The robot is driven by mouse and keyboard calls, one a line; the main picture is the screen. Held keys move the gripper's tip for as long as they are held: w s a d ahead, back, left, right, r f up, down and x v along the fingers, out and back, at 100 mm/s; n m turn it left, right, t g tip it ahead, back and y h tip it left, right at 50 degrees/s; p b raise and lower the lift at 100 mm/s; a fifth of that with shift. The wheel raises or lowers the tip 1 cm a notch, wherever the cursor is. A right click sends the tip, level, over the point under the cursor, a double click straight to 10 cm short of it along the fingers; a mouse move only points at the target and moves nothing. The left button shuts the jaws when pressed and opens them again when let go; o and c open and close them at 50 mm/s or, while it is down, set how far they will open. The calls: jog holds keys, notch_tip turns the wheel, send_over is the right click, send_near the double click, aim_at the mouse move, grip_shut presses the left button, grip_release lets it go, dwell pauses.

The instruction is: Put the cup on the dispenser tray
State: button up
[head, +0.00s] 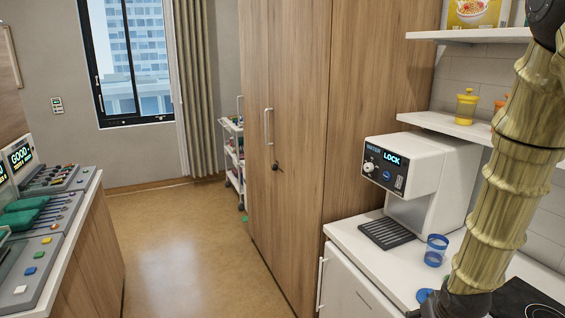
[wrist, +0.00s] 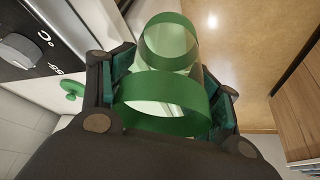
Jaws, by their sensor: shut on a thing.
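In the wrist view, my gripper (wrist: 163,98) is shut around a clear cup with green bands (wrist: 168,88); dark green pads press on both its sides. The held cup and my fingers do not show in the head view, where only my arm is seen at the right. The dispenser tray (head: 386,233) is a dark ribbed grille at the foot of the white water dispenser (head: 412,162), with nothing on it. The dispenser's display reads LOCK.
A clear cup with blue bands (head: 436,250) stands on the white counter (head: 377,262), right of the tray. A flat blue thing (head: 424,295) lies nearer. A dark hob (head: 525,300) is at the right. Shelves (head: 470,129) hang above; a tall wooden cabinet (head: 292,130) stands left.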

jog(key=w+a+f+n, duration=0.1)
jog(key=a+f, duration=0.5)
jog(key=a, duration=0.3)
jog(key=w+a+f+y, duration=0.1)
jog(key=a+f, duration=0.6)
jog(key=a, duration=0.3)
jog(key=shift+w+n, duration=0.15)
jog(key=shift+n, duration=0.25)
